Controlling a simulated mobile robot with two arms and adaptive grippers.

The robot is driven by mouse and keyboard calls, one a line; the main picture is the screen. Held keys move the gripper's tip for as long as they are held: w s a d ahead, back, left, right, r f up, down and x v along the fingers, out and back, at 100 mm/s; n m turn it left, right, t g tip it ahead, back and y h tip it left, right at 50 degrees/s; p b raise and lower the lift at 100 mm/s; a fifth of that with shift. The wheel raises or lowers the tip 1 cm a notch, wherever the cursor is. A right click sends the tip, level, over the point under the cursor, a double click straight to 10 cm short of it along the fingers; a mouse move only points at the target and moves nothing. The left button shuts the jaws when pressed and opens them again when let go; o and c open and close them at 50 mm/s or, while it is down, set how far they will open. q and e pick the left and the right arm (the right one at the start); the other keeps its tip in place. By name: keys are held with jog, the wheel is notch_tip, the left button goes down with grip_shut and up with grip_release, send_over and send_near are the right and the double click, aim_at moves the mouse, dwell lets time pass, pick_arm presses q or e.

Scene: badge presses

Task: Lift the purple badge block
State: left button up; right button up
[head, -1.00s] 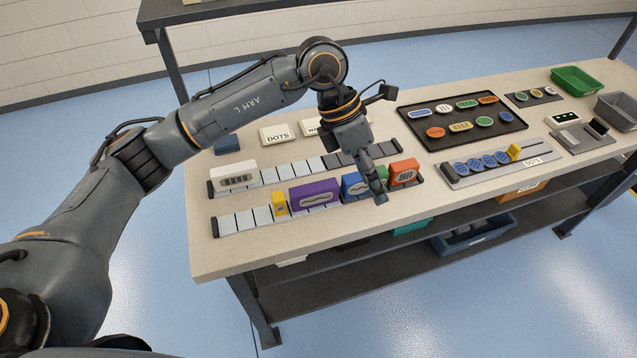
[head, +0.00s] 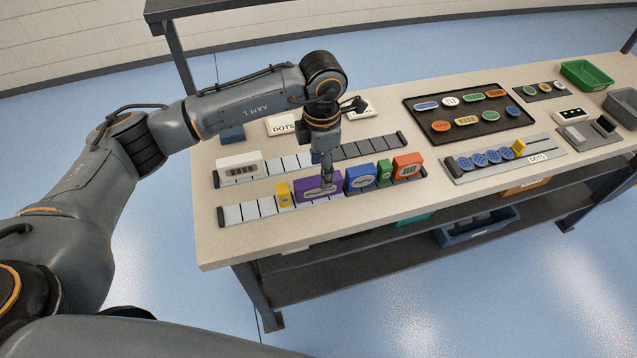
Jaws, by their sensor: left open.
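The purple badge block (head: 306,194) stands in the front slotted rail (head: 250,211) on the bench, between a small yellow block (head: 284,194) and a blue block (head: 361,179). It has a pale wavy badge on its front face. My left gripper (head: 327,184) points down at the right half of the purple block, and its fingers overlap the block in the head view. The gripper is open. Whether the fingers touch the block cannot be told. My right gripper is not in view.
A narrow green block (head: 385,172) and an orange block (head: 408,166) stand farther right in the front rail. A white block (head: 239,167) stands in the rear rail. A black tray (head: 470,142) of badges lies to the right. The bench front strip is clear.

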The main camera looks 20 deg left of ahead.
aim_at(319, 179)
pick_arm(q)
jog(key=f, duration=0.1)
jog(key=f+p, duration=0.1)
jog(key=f, duration=0.1)
jog(key=shift+s+a+f, duration=0.3)
jog(key=shift+f, duration=0.4)
jog(key=shift+c, duration=0.4)
grip_shut()
jog(key=shift+w+r, duration=0.1)
